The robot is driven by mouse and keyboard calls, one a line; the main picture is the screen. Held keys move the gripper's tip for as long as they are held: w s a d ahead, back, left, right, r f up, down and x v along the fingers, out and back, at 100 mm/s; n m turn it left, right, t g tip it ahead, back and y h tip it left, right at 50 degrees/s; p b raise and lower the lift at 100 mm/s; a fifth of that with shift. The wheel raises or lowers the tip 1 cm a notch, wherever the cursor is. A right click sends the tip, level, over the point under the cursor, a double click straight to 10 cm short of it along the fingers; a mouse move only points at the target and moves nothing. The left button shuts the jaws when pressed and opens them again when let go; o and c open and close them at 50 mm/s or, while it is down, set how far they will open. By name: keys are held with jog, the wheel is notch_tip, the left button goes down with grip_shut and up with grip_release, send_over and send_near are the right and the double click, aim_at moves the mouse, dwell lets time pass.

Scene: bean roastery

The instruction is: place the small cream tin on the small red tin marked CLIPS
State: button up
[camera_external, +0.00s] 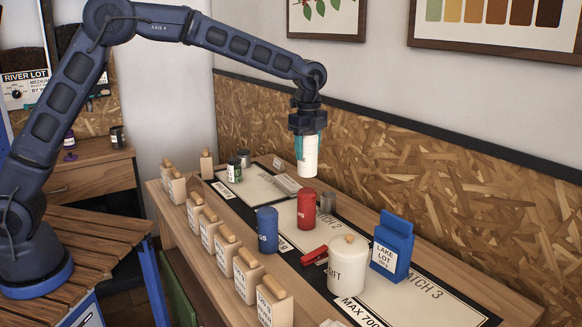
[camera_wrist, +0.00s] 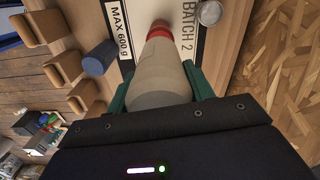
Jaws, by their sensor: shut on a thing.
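My gripper (camera_external: 307,143) is shut on the small cream tin (camera_external: 308,164), which hangs upright below the fingers. The cream tin fills the middle of the wrist view (camera_wrist: 160,78) between the green fingers. The small red tin (camera_external: 306,212) stands on the bench mat, below the cream tin, with a narrow gap between them in the external view. In the wrist view the red tin (camera_wrist: 160,31) shows just past the cream tin's far end, mostly hidden by it. Its marking is not legible to me.
A blue tin (camera_external: 267,231) stands left of the red tin and a grey cylinder (camera_external: 328,202) close on its right. In front are a red stapler-like thing (camera_external: 314,256), a white lidded canister (camera_external: 347,266) and a blue LAKE LOT bag (camera_external: 392,246). Wooden-topped labelled holders (camera_external: 246,276) line the bench's left edge.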

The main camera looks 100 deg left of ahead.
aim_at(307, 165)
jog(key=shift+f, duration=2.65)
jog(key=shift+f, duration=0.15)
jog(key=o, duration=1.1)
jog(key=shift+o, duration=0.2)
